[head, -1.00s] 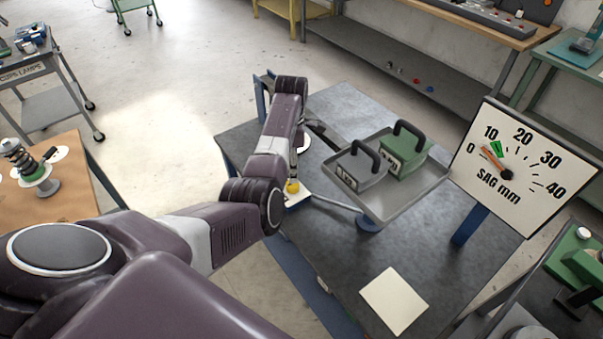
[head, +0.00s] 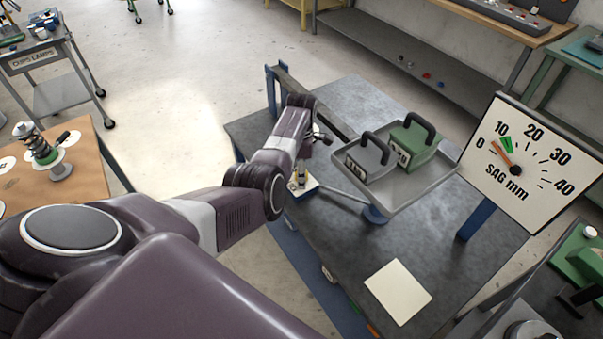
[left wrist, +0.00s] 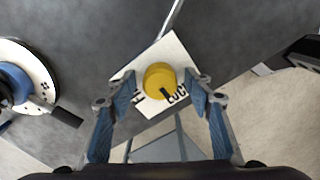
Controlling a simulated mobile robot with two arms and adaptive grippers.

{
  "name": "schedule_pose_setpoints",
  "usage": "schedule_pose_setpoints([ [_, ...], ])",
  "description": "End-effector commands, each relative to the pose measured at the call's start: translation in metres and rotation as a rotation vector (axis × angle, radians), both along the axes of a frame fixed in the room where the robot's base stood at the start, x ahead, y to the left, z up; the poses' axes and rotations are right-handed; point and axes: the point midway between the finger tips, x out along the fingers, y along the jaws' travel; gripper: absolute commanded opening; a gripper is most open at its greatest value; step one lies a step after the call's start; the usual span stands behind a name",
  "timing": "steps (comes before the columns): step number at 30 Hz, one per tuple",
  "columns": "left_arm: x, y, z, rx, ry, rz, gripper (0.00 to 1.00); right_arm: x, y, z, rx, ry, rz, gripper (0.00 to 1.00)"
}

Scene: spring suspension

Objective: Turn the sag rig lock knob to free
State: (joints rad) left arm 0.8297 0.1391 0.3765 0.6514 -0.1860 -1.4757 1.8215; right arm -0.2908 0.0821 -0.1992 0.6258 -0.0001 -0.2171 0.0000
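The lock knob (left wrist: 160,80) is a yellow round cap with a dark pointer mark. It sits on a white label plate (left wrist: 176,48) with black lettering, partly covered. The mark points to the lower right, at lettering that looks like "LOCK". In the left wrist view my left gripper (left wrist: 160,88) is open, its blue fingers on either side of the knob with gaps. In the head view my left gripper (head: 302,170) is over the plate (head: 308,188) at the table's near left edge, mostly hiding the knob. My right gripper is not in view.
A tray (head: 415,195) with a grey weight (head: 368,160) and a green weight (head: 412,143) stands right of the knob. A sag gauge (head: 532,160) reads between 0 and 10. A blank card (head: 397,293) lies on the table (head: 440,260). A round white disc (left wrist: 38,72) is left of the knob.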

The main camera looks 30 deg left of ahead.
Motion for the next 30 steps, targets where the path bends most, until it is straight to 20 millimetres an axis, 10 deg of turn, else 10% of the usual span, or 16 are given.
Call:
schedule_pose_setpoints([
  [11,0.000,0.000,0.000,0.000,0.000,0.000,0.05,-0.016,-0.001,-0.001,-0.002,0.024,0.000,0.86],
  [30,0.000,0.001,0.002,0.001,0.001,-0.253,0.05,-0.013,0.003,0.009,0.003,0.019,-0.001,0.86],
])
